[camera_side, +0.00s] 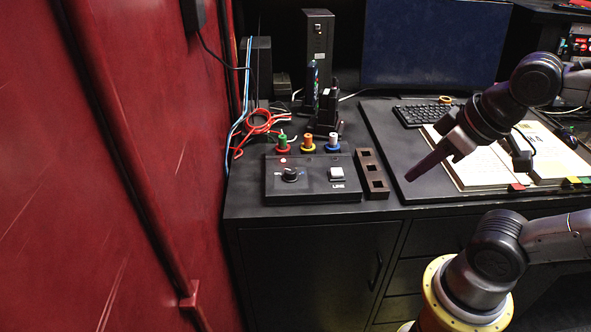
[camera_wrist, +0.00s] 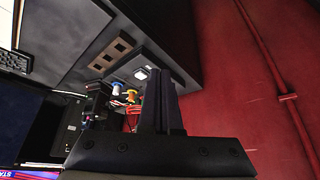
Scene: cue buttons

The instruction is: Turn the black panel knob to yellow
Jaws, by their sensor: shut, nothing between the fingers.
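The black panel (camera_side: 312,185) sits on the dark desk near its front edge, left of my gripper in the side view. I cannot make out which colour the knob points to. A white square button (camera_side: 337,173) is on the panel's right part. My gripper (camera_side: 408,179) is shut and empty, in the air right of the panel, tilted down to the left. In the wrist view the shut fingers (camera_wrist: 161,78) hide most of the panel, and the knob is not visible.
Green, orange and blue-white pegs (camera_side: 307,141) in coloured rings stand behind the panel. A dark slotted block (camera_side: 372,173) lies right of it. An open book (camera_side: 500,160) and keyboard (camera_side: 425,114) lie farther right. A red wall (camera_side: 110,180) stands at left.

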